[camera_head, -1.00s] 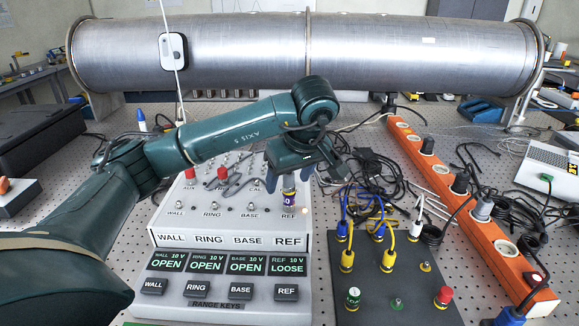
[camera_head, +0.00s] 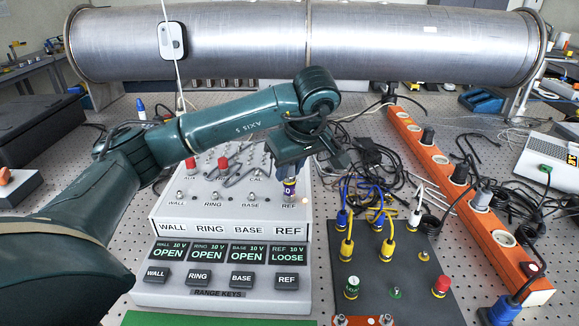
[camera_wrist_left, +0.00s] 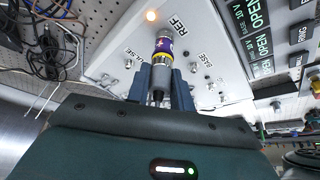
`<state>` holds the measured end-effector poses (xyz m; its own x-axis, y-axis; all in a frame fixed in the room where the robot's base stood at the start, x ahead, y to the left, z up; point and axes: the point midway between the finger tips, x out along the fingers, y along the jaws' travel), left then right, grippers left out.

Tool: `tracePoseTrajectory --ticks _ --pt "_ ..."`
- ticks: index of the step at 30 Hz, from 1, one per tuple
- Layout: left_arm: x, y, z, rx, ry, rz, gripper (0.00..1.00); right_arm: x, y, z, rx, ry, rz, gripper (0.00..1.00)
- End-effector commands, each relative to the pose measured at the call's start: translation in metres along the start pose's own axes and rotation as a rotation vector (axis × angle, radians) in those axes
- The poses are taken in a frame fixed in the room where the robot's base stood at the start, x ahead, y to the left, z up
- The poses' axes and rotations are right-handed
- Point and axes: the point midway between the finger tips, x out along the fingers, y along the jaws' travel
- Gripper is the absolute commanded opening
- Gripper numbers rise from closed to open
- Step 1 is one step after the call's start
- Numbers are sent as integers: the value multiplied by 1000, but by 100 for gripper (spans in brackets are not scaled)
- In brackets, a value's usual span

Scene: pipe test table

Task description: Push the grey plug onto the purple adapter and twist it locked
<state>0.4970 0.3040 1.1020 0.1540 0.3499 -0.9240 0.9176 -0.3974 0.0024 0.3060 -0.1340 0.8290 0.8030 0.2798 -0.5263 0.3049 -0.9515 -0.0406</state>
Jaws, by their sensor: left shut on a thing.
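The purple adapter (camera_head: 289,188) stands upright on the REF post of the white box. In the left wrist view the purple adapter (camera_wrist_left: 164,46) has a white mark and a yellow ring. The grey plug (camera_wrist_left: 159,73) is in line against the adapter's yellow ring; I cannot tell how far it is seated. My left gripper (camera_head: 288,172) is shut on the plug, with its fingers (camera_wrist_left: 161,88) on both sides of it. In the head view the gripper mostly hides the plug. The REF display (camera_head: 288,253) reads LOOSE. My right gripper is not in view.
The white box (camera_head: 165,226) has WALL, RING and BASE posts beside REF; their displays read OPEN. A dark panel (camera_head: 415,280) with blue and yellow cables and an orange power strip (camera_head: 447,178) stand to the right. A large metal pipe (camera_head: 370,50) lies behind.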

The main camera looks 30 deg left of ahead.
Motion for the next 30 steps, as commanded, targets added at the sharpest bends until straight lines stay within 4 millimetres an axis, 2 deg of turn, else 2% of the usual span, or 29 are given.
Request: tracePoseTrajectory --ticks 4,5,13,18,25,30 --pt "0 0 0 0 0 1 0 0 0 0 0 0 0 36" --pt "0 0 0 0 0 1 21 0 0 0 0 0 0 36" --pt "0 0 0 0 0 1 0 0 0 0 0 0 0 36" --pt "1 0 0 32 1 15 0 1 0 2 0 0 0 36" --pt "4 -1 0 328 0 140 0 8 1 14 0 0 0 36" --pt "2 0 1 418 -4 174 0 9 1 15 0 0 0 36"
